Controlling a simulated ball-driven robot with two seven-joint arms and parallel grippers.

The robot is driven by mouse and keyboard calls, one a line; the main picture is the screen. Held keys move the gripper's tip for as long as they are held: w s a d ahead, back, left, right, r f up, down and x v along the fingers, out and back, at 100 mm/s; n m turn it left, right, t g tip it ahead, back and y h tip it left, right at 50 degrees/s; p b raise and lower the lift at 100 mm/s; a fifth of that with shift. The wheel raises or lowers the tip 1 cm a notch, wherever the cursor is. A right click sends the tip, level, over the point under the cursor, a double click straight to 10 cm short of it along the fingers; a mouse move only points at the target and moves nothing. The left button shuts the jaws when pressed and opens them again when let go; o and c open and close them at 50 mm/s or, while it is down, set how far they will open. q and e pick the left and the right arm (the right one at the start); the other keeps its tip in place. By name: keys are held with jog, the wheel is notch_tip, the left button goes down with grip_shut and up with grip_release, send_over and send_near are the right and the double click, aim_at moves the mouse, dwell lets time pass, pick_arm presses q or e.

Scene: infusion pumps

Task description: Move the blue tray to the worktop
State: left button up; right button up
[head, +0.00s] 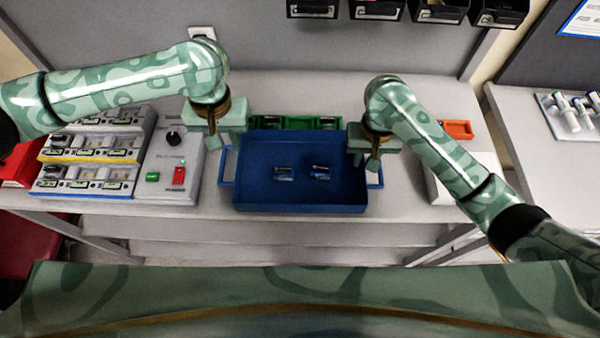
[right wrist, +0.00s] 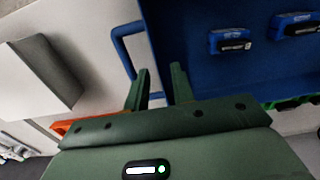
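The blue tray (head: 260,204) rests on the light grey bench (head: 310,228) near its front edge, with a handle at each short side. Two small blue-and-dark items (head: 283,173) lie in it. My left gripper (head: 213,141) is over the tray's left handle (head: 226,166); its finger gap is unclear. My right gripper (head: 372,161) is at the tray's right side, by the right handle (head: 377,180). In the right wrist view its two fingers (right wrist: 160,85) are apart, near the tray wall and one end of the handle (right wrist: 120,48). I cannot tell whether they touch it.
A control box (head: 170,165) with a knob and green and red buttons stands left of the tray, beside a rack of several units (head: 88,165). A green tray (head: 295,123) lies behind, an orange one (head: 457,130) at right. Dark bins (head: 376,8) hang above.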

notch_tip(320, 180, up, 9)
dwell(0.8)
